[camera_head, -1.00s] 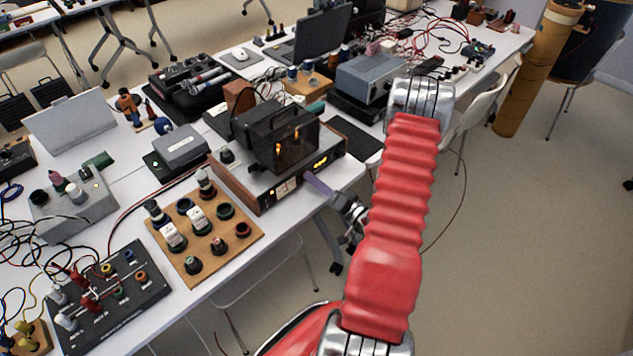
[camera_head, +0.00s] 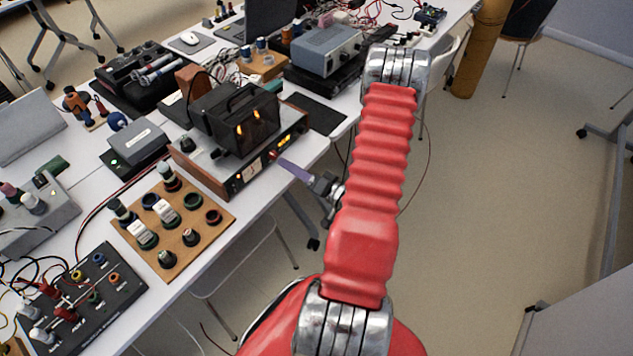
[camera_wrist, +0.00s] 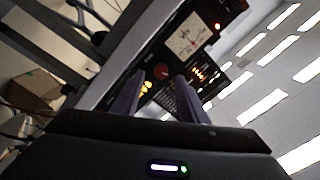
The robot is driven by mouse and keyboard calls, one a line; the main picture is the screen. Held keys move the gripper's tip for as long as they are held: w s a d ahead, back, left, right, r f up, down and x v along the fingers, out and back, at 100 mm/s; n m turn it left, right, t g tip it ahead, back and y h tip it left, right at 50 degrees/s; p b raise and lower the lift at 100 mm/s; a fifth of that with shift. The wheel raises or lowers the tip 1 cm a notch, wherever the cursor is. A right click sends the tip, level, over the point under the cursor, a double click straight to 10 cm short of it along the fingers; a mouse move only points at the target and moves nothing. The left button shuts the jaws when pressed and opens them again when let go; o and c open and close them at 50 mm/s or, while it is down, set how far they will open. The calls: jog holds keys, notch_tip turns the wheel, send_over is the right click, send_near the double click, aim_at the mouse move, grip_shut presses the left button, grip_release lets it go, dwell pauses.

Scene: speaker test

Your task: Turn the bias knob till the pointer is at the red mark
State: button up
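The amplifier (camera_head: 207,182) with wooden sides stands at the table's edge, front panel toward my arm. Its red bias knob (camera_wrist: 161,72) sits on that panel, below a white-faced meter (camera_wrist: 186,40) in the wrist view. The knob also shows small in the head view (camera_head: 272,155). The meter's needle and any red mark are too small to read surely. My gripper (camera_wrist: 160,77) has two purple fingers spread apart, with the knob seen between their tips. In the head view the gripper (camera_head: 281,161) is just in front of the panel, apparently clear of the knob.
Amber lights (camera_head: 285,141) glow beside the knob. A wooden board with several knobs (camera_head: 186,240) and a black patch box (camera_head: 118,305) lie left of the amplifier. A dark mat (camera_head: 318,115) lies behind it.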

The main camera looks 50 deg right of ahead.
aim_at(276, 157)
jog(key=s, duration=0.9)
jog(key=shift+s+d, duration=0.15)
jog(key=shift+s, duration=0.15)
jog(key=n, duration=0.6)
jog(key=w+n, duration=0.1)
jog(key=n, duration=0.3)
jog(key=shift+r, duration=0.1)
jog(key=shift+w, duration=0.1)
jog(key=shift+w+a, duration=0.2)
jog(key=shift+w, duration=6.55)
jog(key=shift+c, duration=0.2)
